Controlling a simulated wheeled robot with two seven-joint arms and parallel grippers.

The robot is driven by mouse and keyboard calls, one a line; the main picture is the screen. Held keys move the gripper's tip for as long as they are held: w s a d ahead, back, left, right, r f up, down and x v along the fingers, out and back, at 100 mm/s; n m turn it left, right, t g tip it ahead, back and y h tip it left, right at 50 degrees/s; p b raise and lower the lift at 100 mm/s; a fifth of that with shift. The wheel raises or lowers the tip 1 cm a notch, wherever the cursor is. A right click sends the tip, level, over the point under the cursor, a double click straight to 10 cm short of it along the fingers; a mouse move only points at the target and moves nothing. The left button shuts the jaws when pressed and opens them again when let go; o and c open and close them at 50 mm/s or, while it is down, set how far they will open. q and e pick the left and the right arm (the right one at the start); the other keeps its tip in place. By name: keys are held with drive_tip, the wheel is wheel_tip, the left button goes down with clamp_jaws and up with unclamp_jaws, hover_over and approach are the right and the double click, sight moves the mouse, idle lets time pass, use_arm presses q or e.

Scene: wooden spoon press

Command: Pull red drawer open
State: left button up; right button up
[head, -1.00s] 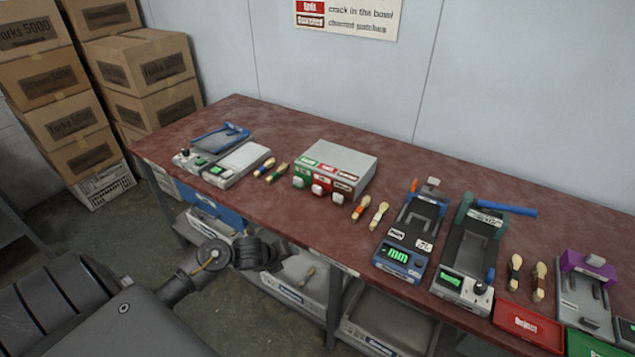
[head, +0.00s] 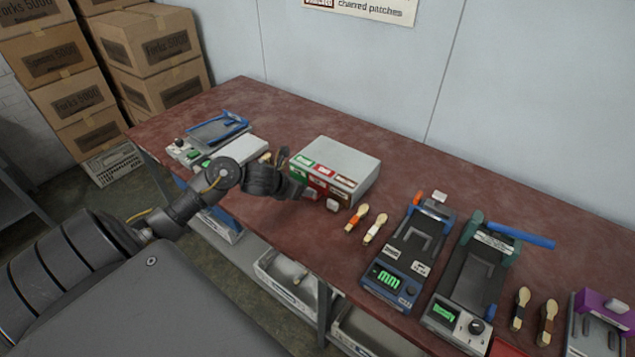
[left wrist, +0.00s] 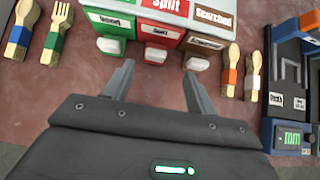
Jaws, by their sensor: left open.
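A small grey drawer cabinet (head: 343,157) stands on the table with green, red and brown drawers side by side. The red drawer (left wrist: 159,33) is the middle one, appears closed, and has a pale knob (left wrist: 155,54). My left gripper (head: 288,177) is at the cabinet's front, partly covering the green and red drawers in the head view. In the left wrist view its fingers (left wrist: 158,78) are spread apart and empty, pointing at the red drawer, with the knob ahead between them. My right gripper is not in view.
The green drawer's knob (left wrist: 111,45) and the brown drawer's knob (left wrist: 196,63) flank the red one. Wooden utensils lie on both sides of the cabinet. A blue device (head: 408,255) stands to the right. The table (head: 440,165) is bare behind the cabinet.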

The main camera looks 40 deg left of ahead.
use_arm(q)
drive_tip(key=x, duration=0.8)
drive_tip(key=shift+w+a+f, duration=0.15)
drive_tip(key=shift+a+f, duration=0.1)
drive_tip(key=shift+f, duration=0.15)
drive_tip(key=shift+w+f, duration=0.4)
drive_tip(key=shift+f, duration=0.05)
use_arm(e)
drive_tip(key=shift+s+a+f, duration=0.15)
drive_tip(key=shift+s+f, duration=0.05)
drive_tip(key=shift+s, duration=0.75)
